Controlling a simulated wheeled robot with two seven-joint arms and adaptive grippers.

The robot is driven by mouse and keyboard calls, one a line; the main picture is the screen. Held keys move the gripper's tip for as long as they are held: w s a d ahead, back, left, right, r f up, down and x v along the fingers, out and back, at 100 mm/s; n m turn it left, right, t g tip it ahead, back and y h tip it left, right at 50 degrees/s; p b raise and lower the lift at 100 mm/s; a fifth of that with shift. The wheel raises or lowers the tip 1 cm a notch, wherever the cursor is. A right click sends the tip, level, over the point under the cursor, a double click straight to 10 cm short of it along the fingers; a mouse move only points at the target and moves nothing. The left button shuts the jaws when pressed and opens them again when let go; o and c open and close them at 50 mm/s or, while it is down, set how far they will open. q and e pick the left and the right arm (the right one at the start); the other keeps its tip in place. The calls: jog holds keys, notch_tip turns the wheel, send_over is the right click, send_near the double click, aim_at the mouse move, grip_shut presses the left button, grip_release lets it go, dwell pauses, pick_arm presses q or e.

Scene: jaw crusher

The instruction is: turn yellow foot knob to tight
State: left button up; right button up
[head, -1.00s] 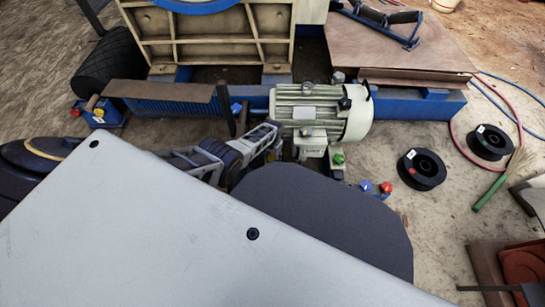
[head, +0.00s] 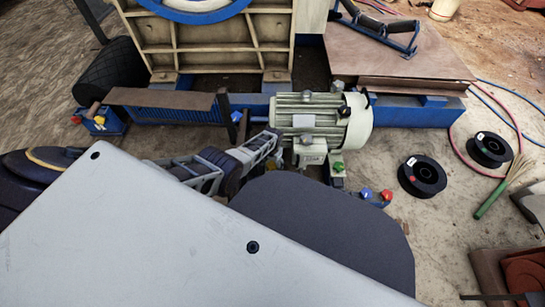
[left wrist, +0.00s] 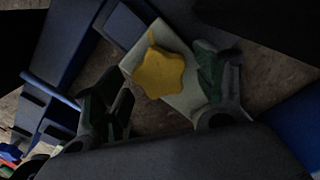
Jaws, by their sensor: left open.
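The yellow foot knob (left wrist: 160,72) is a lobed knob on a pale plate, seen in the left wrist view. My left gripper (left wrist: 163,82) has its two dark fingers apart, one on each side of the knob. I cannot tell whether either finger touches it. In the head view my left gripper (head: 268,147) is at the left end of the cream motor (head: 318,122), low by its foot. The yellow foot knob does not show there. My right gripper is not in view.
A green knob (head: 338,167) is by the motor's near right foot. Blue (head: 365,194) and red knobs stand just right of it. Two black spools (head: 421,176) lie on the floor at right. A blue base beam (head: 415,108) runs behind the motor.

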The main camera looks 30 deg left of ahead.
aim_at(273, 165)
pick_arm(q)
jog(key=shift+r, duration=0.15)
notch_tip(273, 165, up, 12)
jog(key=shift+f, duration=0.25)
dwell(1.4)
dwell(0.6)
